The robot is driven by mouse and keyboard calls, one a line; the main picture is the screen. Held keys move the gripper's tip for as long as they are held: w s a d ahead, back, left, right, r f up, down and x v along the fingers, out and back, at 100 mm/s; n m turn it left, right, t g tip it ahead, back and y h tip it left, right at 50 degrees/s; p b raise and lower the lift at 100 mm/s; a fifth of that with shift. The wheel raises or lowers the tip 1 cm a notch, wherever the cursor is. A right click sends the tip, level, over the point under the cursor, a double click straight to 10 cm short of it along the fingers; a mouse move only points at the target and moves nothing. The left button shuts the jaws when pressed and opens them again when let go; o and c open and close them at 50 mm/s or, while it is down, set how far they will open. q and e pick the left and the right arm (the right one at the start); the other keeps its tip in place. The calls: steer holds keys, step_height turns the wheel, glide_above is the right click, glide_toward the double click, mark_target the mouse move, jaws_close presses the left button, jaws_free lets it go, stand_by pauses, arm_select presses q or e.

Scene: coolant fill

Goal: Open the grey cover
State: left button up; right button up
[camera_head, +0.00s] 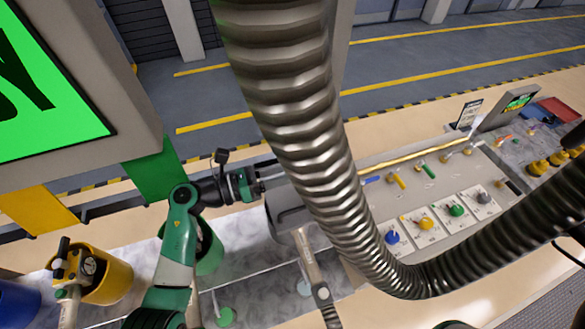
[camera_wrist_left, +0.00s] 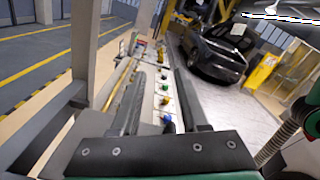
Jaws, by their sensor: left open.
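A dark grey box-like part (camera_head: 287,217), which looks like the grey cover, sits at the left end of the control panel in the head view. The ribbed hose hides its right side. My left gripper (camera_head: 276,175) is just above and behind this part in the picture, its tips partly hidden by the hose. In the left wrist view the two fingers of my left gripper (camera_wrist_left: 158,75) are apart, with nothing held between them. I cannot tell whether the gripper touches the cover. My right gripper is not in view.
A thick ribbed metal hose (camera_head: 300,110) crosses the head view. The panel (camera_head: 440,195) carries coloured knobs. A green bucket (camera_head: 210,252) and a yellow bucket (camera_head: 112,281) stand at left. A dark car (camera_wrist_left: 215,55) is in the wrist view.

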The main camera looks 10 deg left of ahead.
arm_select(q)
steer(key=v, duration=1.1)
steer(key=shift+s+a+b, duration=0.15)
steer(key=shift+a+b, duration=0.15)
steer(key=shift+b, duration=0.05)
